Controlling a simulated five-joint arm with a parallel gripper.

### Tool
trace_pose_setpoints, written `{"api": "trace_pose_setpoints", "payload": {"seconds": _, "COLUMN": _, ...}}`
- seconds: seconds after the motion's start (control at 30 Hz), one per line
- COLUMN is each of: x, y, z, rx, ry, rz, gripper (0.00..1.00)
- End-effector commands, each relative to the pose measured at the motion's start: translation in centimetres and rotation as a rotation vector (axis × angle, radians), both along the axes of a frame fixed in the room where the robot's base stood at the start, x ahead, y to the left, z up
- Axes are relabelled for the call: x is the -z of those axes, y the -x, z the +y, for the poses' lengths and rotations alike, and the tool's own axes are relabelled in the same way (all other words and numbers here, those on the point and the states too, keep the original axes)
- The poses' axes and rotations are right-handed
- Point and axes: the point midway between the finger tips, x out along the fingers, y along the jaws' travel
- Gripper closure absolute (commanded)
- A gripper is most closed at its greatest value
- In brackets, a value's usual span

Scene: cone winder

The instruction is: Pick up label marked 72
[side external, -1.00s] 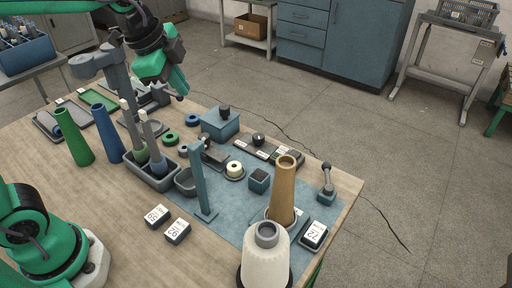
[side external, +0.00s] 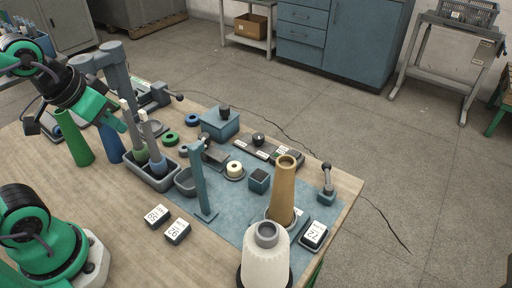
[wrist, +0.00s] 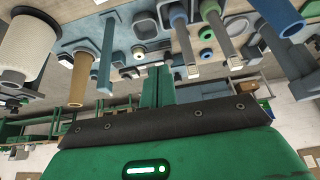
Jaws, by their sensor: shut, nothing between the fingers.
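The label marked 72 (side external: 314,233) is a small dark block with a white top. It sits in a dark holder on the blue mat (side external: 235,225) at the table's right corner, beside the tan cone (side external: 284,190). My gripper (side external: 121,127) is far from it, raised at the left over the tall cones and the grey bin. Its green fingers are together and empty, and also show in the wrist view (wrist: 160,72). I cannot make out the label marked 72 in the wrist view.
Two similar labels (side external: 157,215) (side external: 177,231) lie on the bare wood left of the mat. A large white cone (side external: 265,262) stands just in front of the tan cone, near the label. A blue post (side external: 202,180) rises mid-mat.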

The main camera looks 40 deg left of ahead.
Motion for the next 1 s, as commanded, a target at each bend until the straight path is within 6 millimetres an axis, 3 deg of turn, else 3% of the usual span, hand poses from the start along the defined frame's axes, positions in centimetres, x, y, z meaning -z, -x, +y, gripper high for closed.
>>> {"api": "trace_pose_setpoints", "payload": {"seconds": 0.43, "x": -0.05, "y": -0.04, "z": -0.01, "rx": 0.004, "ry": -0.002, "rz": 0.000, "gripper": 1.00}}
{"api": "trace_pose_setpoints", "payload": {"seconds": 0.63, "x": -0.05, "y": -0.05, "z": -0.02, "rx": 0.004, "ry": -0.002, "rz": 0.000, "gripper": 0.63}}
{"api": "trace_pose_setpoints", "payload": {"seconds": 1.0, "x": -0.32, "y": -0.08, "z": -0.01, "rx": 0.004, "ry": -0.002, "rz": -0.002, "gripper": 0.62}}
